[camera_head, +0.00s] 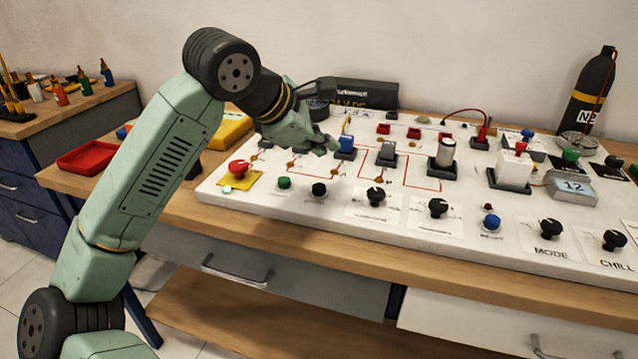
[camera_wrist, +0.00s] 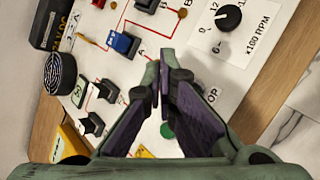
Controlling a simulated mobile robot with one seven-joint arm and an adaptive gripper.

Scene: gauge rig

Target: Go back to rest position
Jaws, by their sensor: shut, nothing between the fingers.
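My gripper (camera_head: 326,143) is over the left part of the white gauge panel (camera_head: 411,225), beside a blue switch (camera_head: 346,144). In the wrist view the two fingers of my gripper (camera_wrist: 159,82) meet at their tips, with nothing between them. The blue switch (camera_wrist: 123,43) shows to the upper left of the fingertips there, apart from them in that picture. A green button (camera_wrist: 167,131) is partly seen between the fingers. My arm reaches from the lower left up and over to the panel. Whether the fingertips touch the panel cannot be told.
The panel carries a red stop button (camera_head: 239,168), several black knobs, including one (camera_head: 438,207), and a white block (camera_head: 514,170). A black power supply (camera_head: 366,93) and a dark bottle (camera_head: 591,90) stand behind. A red tray (camera_head: 92,157) lies left on the wooden bench (camera_head: 300,241).

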